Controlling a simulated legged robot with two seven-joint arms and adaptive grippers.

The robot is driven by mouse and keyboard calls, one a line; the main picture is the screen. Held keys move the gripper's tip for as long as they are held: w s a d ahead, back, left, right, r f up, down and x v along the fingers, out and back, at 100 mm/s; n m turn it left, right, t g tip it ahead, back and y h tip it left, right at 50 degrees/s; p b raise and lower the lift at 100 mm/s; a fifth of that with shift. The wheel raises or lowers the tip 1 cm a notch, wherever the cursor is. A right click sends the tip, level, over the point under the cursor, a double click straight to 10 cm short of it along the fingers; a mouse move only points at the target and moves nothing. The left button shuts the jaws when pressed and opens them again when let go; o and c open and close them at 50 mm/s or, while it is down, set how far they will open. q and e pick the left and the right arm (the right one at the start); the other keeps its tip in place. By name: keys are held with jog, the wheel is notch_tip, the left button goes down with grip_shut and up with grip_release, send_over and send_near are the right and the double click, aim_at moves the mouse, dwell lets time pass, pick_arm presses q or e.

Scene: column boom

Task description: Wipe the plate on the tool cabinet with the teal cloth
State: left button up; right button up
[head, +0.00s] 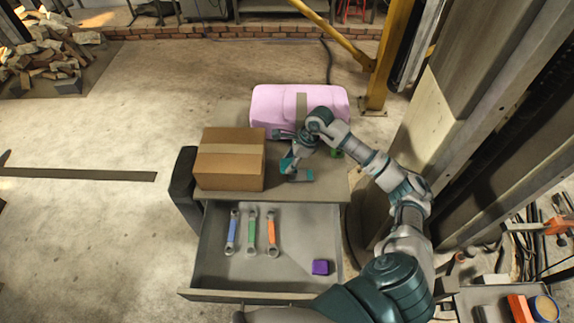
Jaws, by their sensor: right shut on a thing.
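The tool cabinet (325,192) stands in the middle of the head view, with its top drawer pulled open toward me. My right arm reaches over the cabinet top and bends down. My right gripper (291,168) is shut, low over the top just right of a cardboard box. A small flat teal piece, which looks like the teal cloth (301,176), shows at its fingertips, at or close to the surface. I cannot make out the plate; the cloth, gripper or arm may hide it. My left gripper is out of view.
The cardboard box (229,159) and a pink case (300,108) stand on the cabinet. A small green thing (337,153) is partly behind my arm. A yellow post (388,55) stands behind.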

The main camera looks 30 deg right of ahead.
jog(key=shift+w+d+r+p, duration=0.15)
jog(key=shift+r+p, duration=0.2)
jog(key=shift+r, duration=0.9)
jog(key=shift+a+r+p, duration=0.4)
jog(key=shift+r+p, duration=0.05)
jog(key=shift+r, duration=0.1)
jog(key=shift+a+r, duration=0.15)
jog(key=shift+a, duration=0.05)
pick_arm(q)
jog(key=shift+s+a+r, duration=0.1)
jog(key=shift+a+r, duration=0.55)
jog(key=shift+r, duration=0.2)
